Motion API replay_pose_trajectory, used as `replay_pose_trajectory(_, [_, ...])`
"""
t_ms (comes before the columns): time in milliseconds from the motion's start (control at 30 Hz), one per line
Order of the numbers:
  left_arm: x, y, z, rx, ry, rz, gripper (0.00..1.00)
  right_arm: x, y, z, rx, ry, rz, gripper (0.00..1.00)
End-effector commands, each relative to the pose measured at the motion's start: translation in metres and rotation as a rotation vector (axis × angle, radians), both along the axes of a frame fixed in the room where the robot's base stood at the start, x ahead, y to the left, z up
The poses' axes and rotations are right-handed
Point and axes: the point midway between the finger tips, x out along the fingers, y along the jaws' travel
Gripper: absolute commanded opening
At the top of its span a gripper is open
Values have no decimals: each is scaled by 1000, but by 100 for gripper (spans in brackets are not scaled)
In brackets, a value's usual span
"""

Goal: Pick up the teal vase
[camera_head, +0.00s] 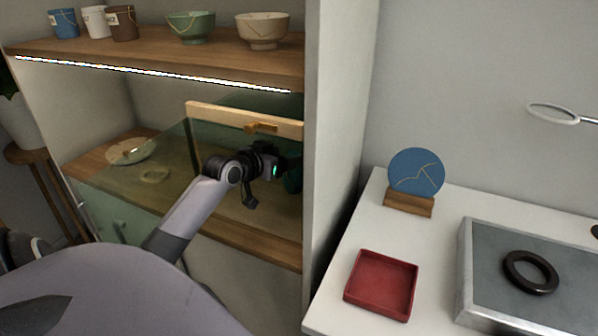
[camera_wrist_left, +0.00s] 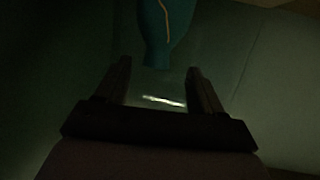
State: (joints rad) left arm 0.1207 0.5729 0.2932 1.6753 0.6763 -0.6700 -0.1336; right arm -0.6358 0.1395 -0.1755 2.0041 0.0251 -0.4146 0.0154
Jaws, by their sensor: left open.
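The teal vase (camera_wrist_left: 168,28) shows in the left wrist view at the top, just beyond the fingertips, with a gold seam on it and its upper part cut off by the frame. In the head view only a dark teal sliver of it (camera_head: 292,178) shows at the right of the cabinet shelf, behind my gripper. My left gripper (camera_wrist_left: 158,72) is open, with nothing between its fingers; in the head view it (camera_head: 268,172) is inside the cabinet, left of the vase. My right gripper is not in view.
A glass panel with a wooden rail (camera_head: 225,114) and handle stands at the cabinet. The upper shelf (camera_head: 150,58) holds bowls and cups; a dish (camera_head: 132,152) lies on the lower shelf. Right of the cabinet wall are a red tray (camera_head: 381,312), a blue plate (camera_head: 416,172) and a dark ring (camera_head: 531,272).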

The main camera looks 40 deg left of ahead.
Motion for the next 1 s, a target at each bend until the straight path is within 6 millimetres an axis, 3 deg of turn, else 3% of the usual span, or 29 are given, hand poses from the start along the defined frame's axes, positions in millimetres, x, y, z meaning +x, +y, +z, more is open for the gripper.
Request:
replay_pose_trajectory(600, [54, 2, -27, -2, 0, 1, 68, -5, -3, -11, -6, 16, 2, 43])
replay_pose_trajectory(967, [58, 2, -28, 0, 0, 0, 68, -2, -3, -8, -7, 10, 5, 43])
replay_pose_trajectory(1000, [58, 2, -28, 0, 0, 0, 55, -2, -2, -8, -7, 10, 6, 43])
